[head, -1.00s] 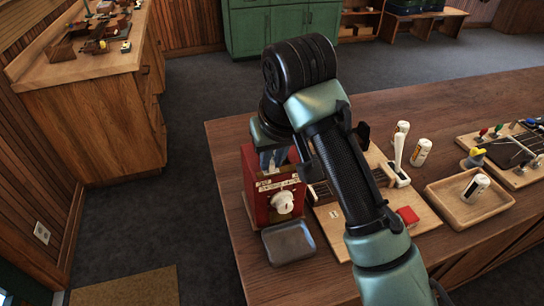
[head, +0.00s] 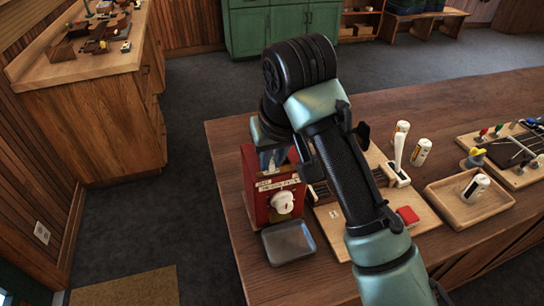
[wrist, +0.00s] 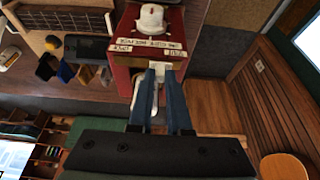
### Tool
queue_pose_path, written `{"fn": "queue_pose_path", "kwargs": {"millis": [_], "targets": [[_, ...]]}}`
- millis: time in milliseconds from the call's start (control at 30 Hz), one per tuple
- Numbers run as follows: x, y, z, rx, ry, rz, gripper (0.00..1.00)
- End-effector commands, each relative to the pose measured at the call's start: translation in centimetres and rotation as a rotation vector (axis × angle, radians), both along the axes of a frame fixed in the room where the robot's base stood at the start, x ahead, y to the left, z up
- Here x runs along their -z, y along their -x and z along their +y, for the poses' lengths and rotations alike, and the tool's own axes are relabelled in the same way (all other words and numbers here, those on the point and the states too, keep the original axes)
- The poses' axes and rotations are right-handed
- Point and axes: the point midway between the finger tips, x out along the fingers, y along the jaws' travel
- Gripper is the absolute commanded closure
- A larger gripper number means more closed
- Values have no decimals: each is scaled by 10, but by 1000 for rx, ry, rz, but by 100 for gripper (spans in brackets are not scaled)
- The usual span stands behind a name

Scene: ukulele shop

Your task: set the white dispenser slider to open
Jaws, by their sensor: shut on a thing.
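The red dispenser box (head: 254,208) stands at the table's near left corner, with a round white knob (head: 283,202) on its front and pale label strips above it. In the wrist view the red box (wrist: 121,78) is upside down, with its knob (wrist: 151,18) at the top. The white slider (wrist: 158,72) sits between the blue fingertips of my gripper (wrist: 158,82), at the box's top. My gripper is shut on it. In the head view my gripper (head: 275,158) is partly hidden behind the box and my wrist. The lettering is too small to read surely.
A grey tray (head: 288,242) lies in front of the box. A wooden board (head: 335,238) with a red block (head: 408,216) is to the right, under my arm. White bottles (head: 420,151) and a wooden tray (head: 440,199) stand farther right. Open floor lies left.

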Motion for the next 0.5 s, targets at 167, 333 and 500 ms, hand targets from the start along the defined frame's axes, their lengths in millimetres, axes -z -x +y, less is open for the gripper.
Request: {"fn": "queue_pose_path", "kwargs": {"millis": [167,333,500], "targets": [[-1,0,0,0,0,-2,100],[-1,0,-1,0,0,-2,100],[-3,-8,-23,6,-2,0,100]]}}
